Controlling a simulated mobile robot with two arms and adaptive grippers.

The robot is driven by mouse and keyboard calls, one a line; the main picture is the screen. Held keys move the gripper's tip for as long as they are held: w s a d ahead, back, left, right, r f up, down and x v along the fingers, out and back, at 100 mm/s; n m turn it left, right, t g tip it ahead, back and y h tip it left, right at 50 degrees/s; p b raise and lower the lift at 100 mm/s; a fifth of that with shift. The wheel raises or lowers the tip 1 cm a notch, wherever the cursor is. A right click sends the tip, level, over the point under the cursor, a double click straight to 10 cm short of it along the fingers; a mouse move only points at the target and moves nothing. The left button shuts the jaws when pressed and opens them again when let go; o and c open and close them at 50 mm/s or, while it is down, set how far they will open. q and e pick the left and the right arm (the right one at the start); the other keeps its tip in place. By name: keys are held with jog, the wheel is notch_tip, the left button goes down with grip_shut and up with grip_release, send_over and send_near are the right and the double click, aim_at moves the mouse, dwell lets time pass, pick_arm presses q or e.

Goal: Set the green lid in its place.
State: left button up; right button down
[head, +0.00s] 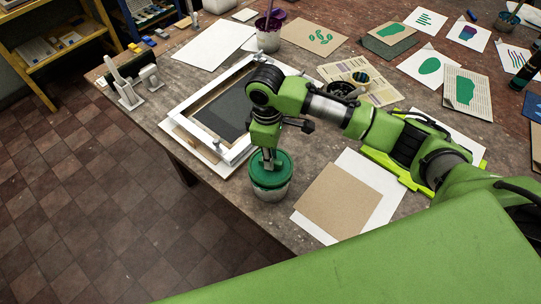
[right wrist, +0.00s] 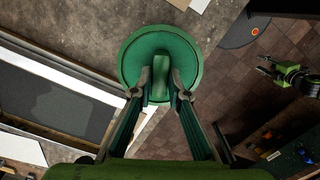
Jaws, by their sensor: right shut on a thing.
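The round green lid (head: 281,168) is at the mouth of a whitish, paint-smeared pot (head: 270,192) near the table's front edge. The lid looks level and covers the pot's opening; I cannot tell whether it is fully seated or just above the rim. My right gripper (head: 268,163) points down and is shut on the lid's raised grip. In the right wrist view the lid (right wrist: 160,45) fills the top middle, with the fingertips (right wrist: 161,88) on either side of its grip; it hides the pot. My left gripper (right wrist: 268,68) shows there at the right, empty, fingers apart.
The white-framed hinged screen (head: 225,110) lies left of the pot. A brown card (head: 338,201) on white paper lies to the right. A purple-smeared pot (head: 268,38), printed sheets (head: 430,65) and a dark bottle (head: 526,70) are farther back. The floor is open left of the table.

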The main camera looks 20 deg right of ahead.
jog(key=shift+f+b, duration=0.3)
jog(key=shift+f, duration=0.7)
jog(key=c, duration=1.9)
grip_release()
jog(key=shift+r, duration=0.1)
jog(key=o, duration=0.3)
jog(key=shift+o, duration=0.2)
jog(key=shift+r+p, duration=0.4)
jog(key=shift+r, duration=3.6)
